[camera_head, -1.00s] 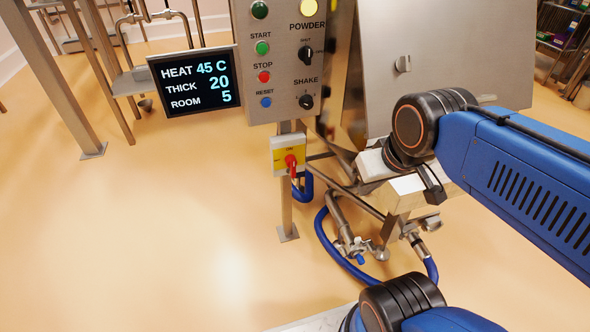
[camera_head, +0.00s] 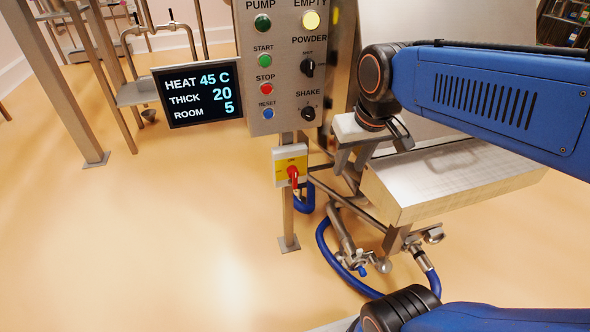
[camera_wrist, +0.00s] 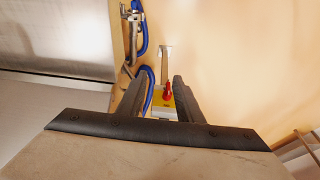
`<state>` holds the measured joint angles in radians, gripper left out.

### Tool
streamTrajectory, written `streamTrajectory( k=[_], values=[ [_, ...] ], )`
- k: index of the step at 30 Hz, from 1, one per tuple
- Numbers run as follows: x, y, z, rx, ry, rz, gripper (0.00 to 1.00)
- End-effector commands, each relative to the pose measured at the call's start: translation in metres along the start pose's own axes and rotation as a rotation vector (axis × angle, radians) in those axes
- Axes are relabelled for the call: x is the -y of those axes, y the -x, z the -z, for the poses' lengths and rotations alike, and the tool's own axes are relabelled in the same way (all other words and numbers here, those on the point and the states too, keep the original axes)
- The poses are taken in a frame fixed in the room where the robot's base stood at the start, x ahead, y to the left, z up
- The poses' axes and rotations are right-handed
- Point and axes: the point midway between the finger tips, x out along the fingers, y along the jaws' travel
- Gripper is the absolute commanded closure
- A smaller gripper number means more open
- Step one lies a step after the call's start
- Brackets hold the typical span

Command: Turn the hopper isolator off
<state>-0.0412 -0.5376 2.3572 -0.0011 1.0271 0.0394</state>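The hopper isolator (camera_head: 290,157) is a yellow plate on a grey box, fixed to a steel post under the control panel. Its red handle (camera_head: 293,176) hangs roughly vertical, its lower end pointing down. In the wrist view the yellow plate (camera_wrist: 159,102) and red handle (camera_wrist: 168,91) show beyond my gripper (camera_wrist: 157,92), between its two dark fingers. The fingers are apart, with nothing held. They look short of the handle, though the exact gap is hard to tell. In the head view the fingertips are not clear.
The control panel (camera_head: 286,75) with buttons and knobs is above the isolator, and a display (camera_head: 198,94) is at its left. A blue hose (camera_head: 327,243) and steel pipework lie below right. The steel hopper (camera_head: 420,30) is behind my arm.

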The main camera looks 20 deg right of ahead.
Motion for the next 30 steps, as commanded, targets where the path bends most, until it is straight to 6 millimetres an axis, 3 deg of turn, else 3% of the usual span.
streamTrajectory(
  k=[10,21,30],
  values=[
    [0.018,-0.016,0.086,0.112,0.0,0.003,0.67],
    [0.042,-0.057,0.171,0.228,-0.001,-0.003,0.67],
    [0.058,-0.088,0.212,0.288,-0.002,-0.01,0.67]
  ],
)
